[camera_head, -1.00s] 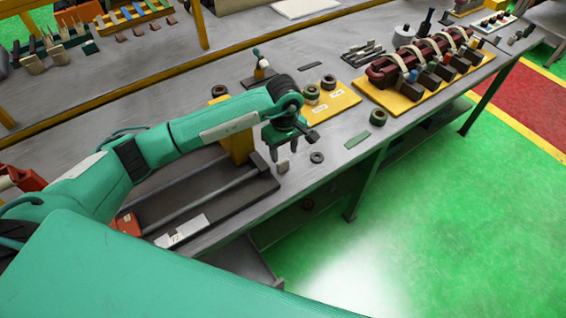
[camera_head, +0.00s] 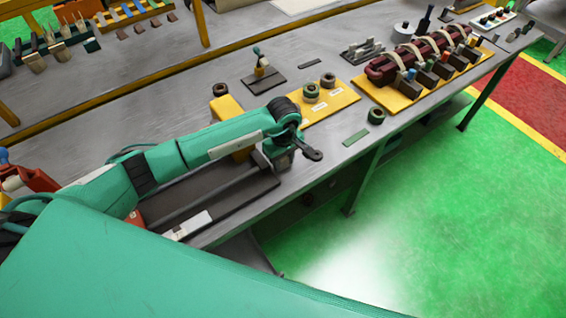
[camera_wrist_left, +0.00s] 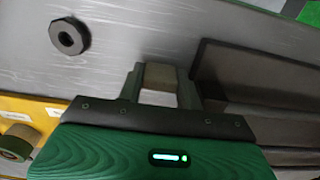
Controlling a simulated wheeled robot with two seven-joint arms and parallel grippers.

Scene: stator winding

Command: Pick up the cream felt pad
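The cream felt pad (camera_wrist_left: 160,77) shows as a small beige block between the fingers in the left wrist view. It fills the gap from finger to finger, and I see no space on either side. My left gripper (camera_wrist_left: 160,92) is shut on it, low over the grey bench top. In the head view my left gripper (camera_head: 283,162) points down near the bench's front edge, beside a dark tray (camera_head: 235,190). The pad is hidden there behind the gripper and wrist. My right gripper is not in view.
A dark ring (camera_wrist_left: 69,36) lies on the bench beside the gripper. A green strip (camera_head: 356,138) and another ring (camera_head: 376,116) lie to the right. A maroon coil assembly (camera_head: 410,62) stands farther back.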

